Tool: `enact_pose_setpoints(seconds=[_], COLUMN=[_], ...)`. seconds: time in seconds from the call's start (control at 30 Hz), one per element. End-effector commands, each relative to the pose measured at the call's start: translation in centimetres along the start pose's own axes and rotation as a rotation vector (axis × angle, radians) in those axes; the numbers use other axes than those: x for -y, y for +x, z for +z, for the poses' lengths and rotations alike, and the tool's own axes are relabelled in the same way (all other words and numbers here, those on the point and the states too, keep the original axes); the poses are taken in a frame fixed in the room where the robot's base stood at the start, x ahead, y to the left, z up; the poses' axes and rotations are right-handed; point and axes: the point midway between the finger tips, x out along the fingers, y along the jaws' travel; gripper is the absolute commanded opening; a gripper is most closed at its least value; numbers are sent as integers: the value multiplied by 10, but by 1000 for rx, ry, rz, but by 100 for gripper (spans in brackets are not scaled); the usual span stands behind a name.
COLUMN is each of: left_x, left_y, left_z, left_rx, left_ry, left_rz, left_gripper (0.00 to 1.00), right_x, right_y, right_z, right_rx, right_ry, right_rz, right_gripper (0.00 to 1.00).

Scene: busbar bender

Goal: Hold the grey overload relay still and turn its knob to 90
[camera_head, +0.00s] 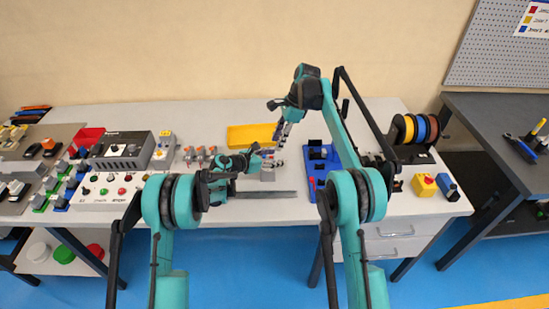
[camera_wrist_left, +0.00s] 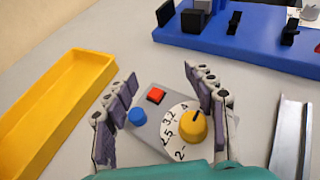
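The grey overload relay (camera_wrist_left: 152,132) lies on the table in the left wrist view. Its top carries a red button, a blue button and a white number dial with a yellow knob (camera_wrist_left: 194,127). The knob's dark mark points up and slightly right. In the head view the relay (camera_head: 267,175) is partly hidden by my left gripper (camera_head: 264,162). The fingers of my left gripper (camera_wrist_left: 160,112) are spread, one on each side of the relay; contact is not clear. My right gripper (camera_head: 281,131) hangs above and behind the relay, apart from it, its fingers too small to read.
A yellow tray (camera_head: 240,137) stands behind the relay. A blue fixture (camera_head: 318,160) is to its right, and a grey metal rail (camera_head: 265,194) lies in front. A control panel (camera_head: 110,190) and terminal blocks fill the left. Wire spools (camera_head: 412,130) stand at right.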

Motion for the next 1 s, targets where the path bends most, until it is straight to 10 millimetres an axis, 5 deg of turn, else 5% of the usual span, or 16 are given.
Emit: enact_pose_setpoints(seconds=[0.33,0.37,0.43,1.0], left_x=[1,1,1,1], left_y=[1,1,1,0], left_z=[-5,-5,-6,-6], left_rx=[-9,-9,-10,-10], left_ry=[5,6,6,8], left_rz=[-3,-3,-3,-3], left_gripper=[8,54,72,73], right_x=[0,0,0,0], right_y=[1,1,1,1], right_z=[0,0,0,0], right_rx=[0,0,0,0], right_ry=[0,0,0,0], right_rz=[0,0,0,0], right_gripper=[34,34,34,34])
